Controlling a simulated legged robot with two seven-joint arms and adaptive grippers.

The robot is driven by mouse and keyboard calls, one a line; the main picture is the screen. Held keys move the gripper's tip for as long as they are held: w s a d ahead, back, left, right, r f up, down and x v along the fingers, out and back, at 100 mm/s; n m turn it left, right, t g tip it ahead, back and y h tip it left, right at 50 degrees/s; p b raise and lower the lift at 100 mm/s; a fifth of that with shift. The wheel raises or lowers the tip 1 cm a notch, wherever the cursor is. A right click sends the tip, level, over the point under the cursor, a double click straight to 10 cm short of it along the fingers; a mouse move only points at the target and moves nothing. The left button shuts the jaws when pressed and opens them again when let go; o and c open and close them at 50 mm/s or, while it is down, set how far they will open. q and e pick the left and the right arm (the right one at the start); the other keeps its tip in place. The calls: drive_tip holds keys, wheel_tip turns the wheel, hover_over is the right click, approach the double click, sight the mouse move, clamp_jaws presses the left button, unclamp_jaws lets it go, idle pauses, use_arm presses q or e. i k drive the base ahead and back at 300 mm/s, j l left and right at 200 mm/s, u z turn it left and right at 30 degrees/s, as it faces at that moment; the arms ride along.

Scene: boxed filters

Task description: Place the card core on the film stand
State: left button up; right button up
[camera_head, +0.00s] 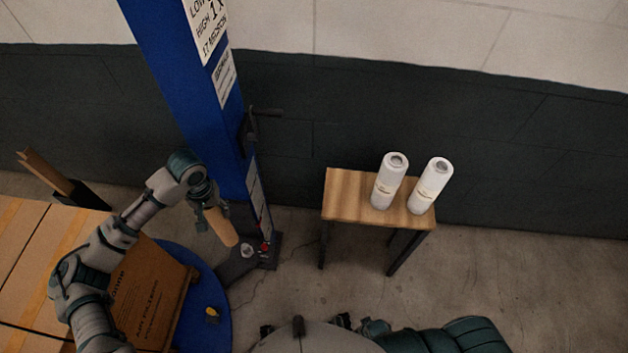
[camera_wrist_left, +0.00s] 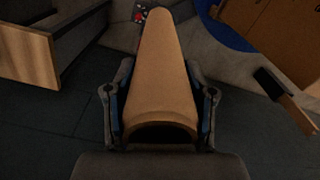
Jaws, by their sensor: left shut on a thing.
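The card core (camera_head: 222,229) is a tan hollow tube. My left gripper (camera_head: 207,212) is shut on it near one end and holds it tilted in the air by the blue mast. In the left wrist view the core (camera_wrist_left: 160,60) lies between the two fingers (camera_wrist_left: 160,105), its open end nearest the camera. My right gripper does not show.
The blue mast (camera_head: 205,110) with a crank rises beside my left gripper. A blue turntable (camera_head: 215,320) carries a stack of brown boxes (camera_head: 150,300) at lower left. Open concrete floor (camera_head: 305,300) lies between mast and table. A dark wall stands behind.

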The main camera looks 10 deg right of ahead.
sight(343, 198)
drive_tip(key=l+z, duration=0.1)
drive_tip(key=z, duration=0.6)
